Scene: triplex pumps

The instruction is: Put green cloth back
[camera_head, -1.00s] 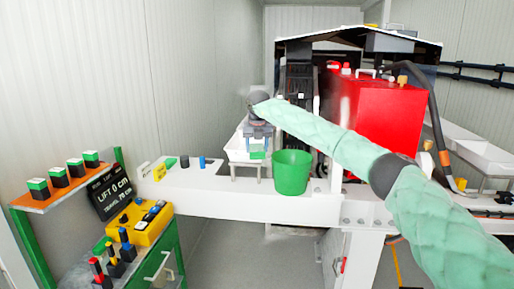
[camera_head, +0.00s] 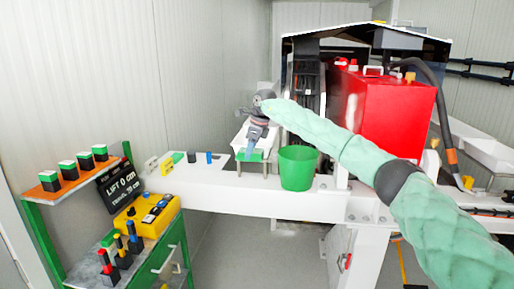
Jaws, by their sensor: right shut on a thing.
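The green cloth (camera_head: 250,156) is a small flat green patch at the tips of my right gripper (camera_head: 251,148). My right arm comes in from the right in a pale green sleeve and reaches across the middle, and its gripper points down, shut on the cloth. The cloth is over the front end of a white trough, left of the green bucket (camera_head: 298,169); I cannot tell whether it touches the trough. The finger contact is too small to make out. My left gripper is not in view.
A white beam (camera_head: 240,199) runs across the middle, with small blue (camera_head: 209,157) and black (camera_head: 192,157) items on its left end. A red tank (camera_head: 393,115) stands behind my arm. A green-framed cart with a yellow control box (camera_head: 147,212) is at left.

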